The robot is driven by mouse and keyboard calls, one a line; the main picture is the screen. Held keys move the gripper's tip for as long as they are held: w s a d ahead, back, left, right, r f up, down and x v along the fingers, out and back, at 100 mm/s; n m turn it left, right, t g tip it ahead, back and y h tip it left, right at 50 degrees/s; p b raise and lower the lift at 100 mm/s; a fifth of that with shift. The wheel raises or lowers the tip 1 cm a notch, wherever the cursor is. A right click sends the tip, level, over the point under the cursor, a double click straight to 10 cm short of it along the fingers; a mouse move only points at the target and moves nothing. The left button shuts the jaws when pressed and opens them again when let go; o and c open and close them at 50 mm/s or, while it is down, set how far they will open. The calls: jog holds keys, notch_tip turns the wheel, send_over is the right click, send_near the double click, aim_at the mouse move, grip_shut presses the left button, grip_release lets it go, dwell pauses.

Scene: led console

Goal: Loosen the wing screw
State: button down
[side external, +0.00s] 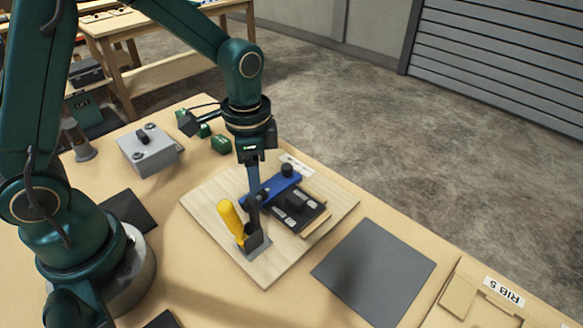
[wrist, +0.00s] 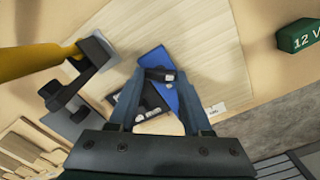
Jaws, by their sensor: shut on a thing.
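A blue bar (side external: 276,185) lies across a dark panel with light markings (side external: 300,210) on a pale wooden board (side external: 205,200). It also shows in the wrist view (wrist: 153,57). My gripper (side external: 256,195) reaches down to the bar's near left end. In the wrist view, its two fingers (wrist: 160,76) close on a small black wing screw (wrist: 160,74) on the bar. The screw's lower part is hidden. A round black knob (side external: 287,169) stands at the bar's other end.
A toggle clamp with a yellow handle (side external: 230,222) stands upright close beside my gripper, at the board's front. A grey box (side external: 150,150) and green blocks (side external: 221,145) stand behind. A dark grey mat (side external: 374,270) lies flat and bare at right.

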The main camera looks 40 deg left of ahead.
jog(key=n, duration=1.2)
jog(key=shift+f+n, duration=0.1)
jog(key=shift+n, duration=0.3)
jog(key=n, duration=1.2)
jog(key=shift+n, duration=0.3)
jog(key=shift+c, duration=1.6)
grip_release()
